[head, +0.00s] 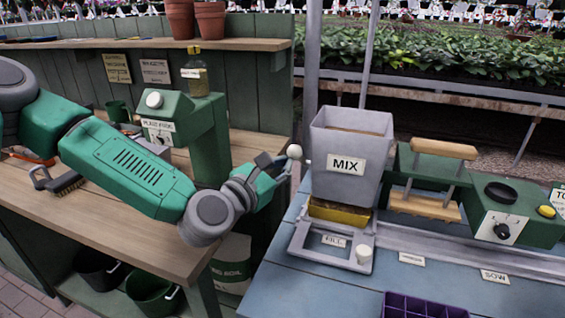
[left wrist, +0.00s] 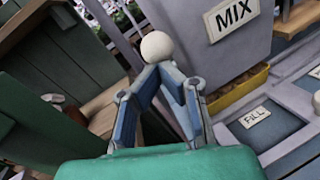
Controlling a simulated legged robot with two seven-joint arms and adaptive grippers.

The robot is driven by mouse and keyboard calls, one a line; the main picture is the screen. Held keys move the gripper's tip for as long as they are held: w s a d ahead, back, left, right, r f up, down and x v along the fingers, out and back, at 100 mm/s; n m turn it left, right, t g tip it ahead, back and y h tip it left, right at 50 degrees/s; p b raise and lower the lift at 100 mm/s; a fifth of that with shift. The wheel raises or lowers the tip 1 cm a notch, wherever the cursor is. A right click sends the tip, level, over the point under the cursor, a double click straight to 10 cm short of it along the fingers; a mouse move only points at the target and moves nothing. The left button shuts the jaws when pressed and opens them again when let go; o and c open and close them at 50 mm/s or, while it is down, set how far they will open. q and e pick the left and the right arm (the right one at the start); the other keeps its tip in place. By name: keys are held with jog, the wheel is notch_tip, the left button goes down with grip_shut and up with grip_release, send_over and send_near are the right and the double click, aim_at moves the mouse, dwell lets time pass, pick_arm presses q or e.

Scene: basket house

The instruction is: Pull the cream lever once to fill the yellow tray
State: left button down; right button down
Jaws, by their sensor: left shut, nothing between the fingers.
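The cream lever's round knob (head: 294,152) sticks out at the left side of the grey MIX hopper (head: 330,140). In the left wrist view the knob (left wrist: 158,46) sits just beyond my fingertips. My left gripper (head: 279,165) is shut with nothing in it, its blue fingers meeting close to the knob; I cannot tell whether they touch it. The yellow tray (head: 340,217) lies under the hopper, behind the FILL label; it also shows in the left wrist view (left wrist: 238,92), partly hidden by the hopper. My right gripper is out of view.
A green press (head: 430,172) stands right of the hopper. A purple cell tray (head: 425,305) is at the front edge. A wooden bench (head: 110,222) is under my left arm.

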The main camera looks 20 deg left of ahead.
pick_arm(q)
jog(key=w+r+n+g+y+p, duration=0.1)
jog(key=w+r+g+p, duration=0.4)
jog(key=w+p, duration=0.5)
notch_tip(320, 180, up, 3)
jog(key=shift+w+d+f+p, duration=0.1)
jog(key=shift+w+d+p, duration=0.05)
jog(key=shift+p, duration=0.3)
dwell(0.4)
